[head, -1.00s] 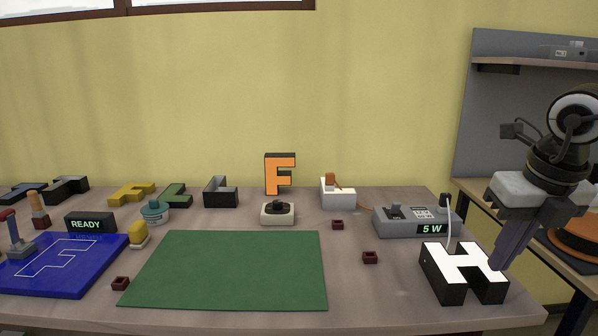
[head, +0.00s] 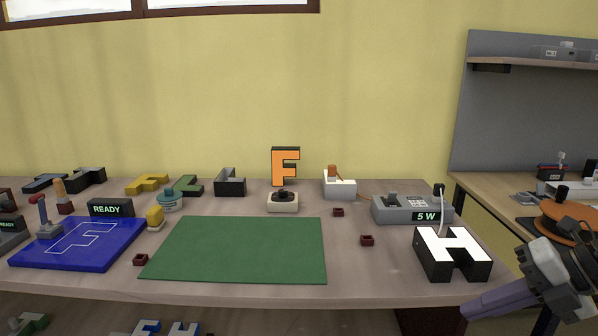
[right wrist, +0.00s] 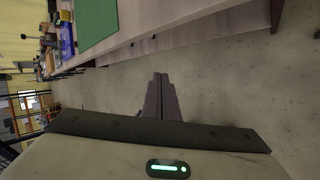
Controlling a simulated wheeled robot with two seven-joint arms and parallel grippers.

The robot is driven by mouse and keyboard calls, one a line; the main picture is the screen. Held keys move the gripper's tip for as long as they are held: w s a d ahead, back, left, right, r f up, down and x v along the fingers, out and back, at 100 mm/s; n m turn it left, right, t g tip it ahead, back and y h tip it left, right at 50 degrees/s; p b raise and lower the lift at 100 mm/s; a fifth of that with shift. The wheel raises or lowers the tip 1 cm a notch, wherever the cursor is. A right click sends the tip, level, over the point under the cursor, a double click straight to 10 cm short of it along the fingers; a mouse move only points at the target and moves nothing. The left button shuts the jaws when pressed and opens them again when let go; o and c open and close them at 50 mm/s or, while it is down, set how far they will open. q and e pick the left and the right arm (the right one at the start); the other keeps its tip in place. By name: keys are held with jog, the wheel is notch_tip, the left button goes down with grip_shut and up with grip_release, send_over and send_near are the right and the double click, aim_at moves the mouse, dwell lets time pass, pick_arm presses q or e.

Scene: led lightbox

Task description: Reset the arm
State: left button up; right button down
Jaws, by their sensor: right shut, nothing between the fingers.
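My right gripper (head: 474,309) is at the lower right of the head view, below and in front of the table's right front corner. Its fingers are shut and hold nothing. In the right wrist view the closed fingers (right wrist: 160,97) stand over bare floor, beside the table front. The white-faced letter H (head: 452,254) with dark sides stands on the table's right end, apart from the gripper. A white cable runs from it to the grey power box (head: 412,210), which reads 5 W. My left gripper is not in view.
A green mat (head: 238,250) lies mid-table. A blue board (head: 78,243) with an F outline and a READY display (head: 110,208) are at left. An orange F (head: 285,167) stands behind a button base. Small dark red blocks lie around. A side bench holds an orange spool (head: 566,222).

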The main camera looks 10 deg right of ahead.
jog(key=s+a+f+m+t+h, duration=0.1)
jog(key=s+f+m+t+h, duration=0.2)
jog(key=f+m, duration=0.75)
jog(key=s+f+m+t+h, duration=0.1)
jog(key=s+f+m+t, duration=0.3)
jog(key=f+m, duration=0.6)
jog(key=s+a+f+m+g, duration=0.1)
jog(key=s+a+f+m, duration=0.3)
jog(key=a+f, duration=0.3)
jog(key=s+a+f+m+g, duration=0.2)
jog(key=s+a+f+m, duration=0.2)
jog(key=a, duration=0.6)
notch_tip(320, 180, down, 3)
jog(key=s, duration=0.3)
jog(key=shift+a+g+h, duration=0.25)
jog(key=shift+g+h, duration=0.05)
jog(key=shift+r, duration=0.1)
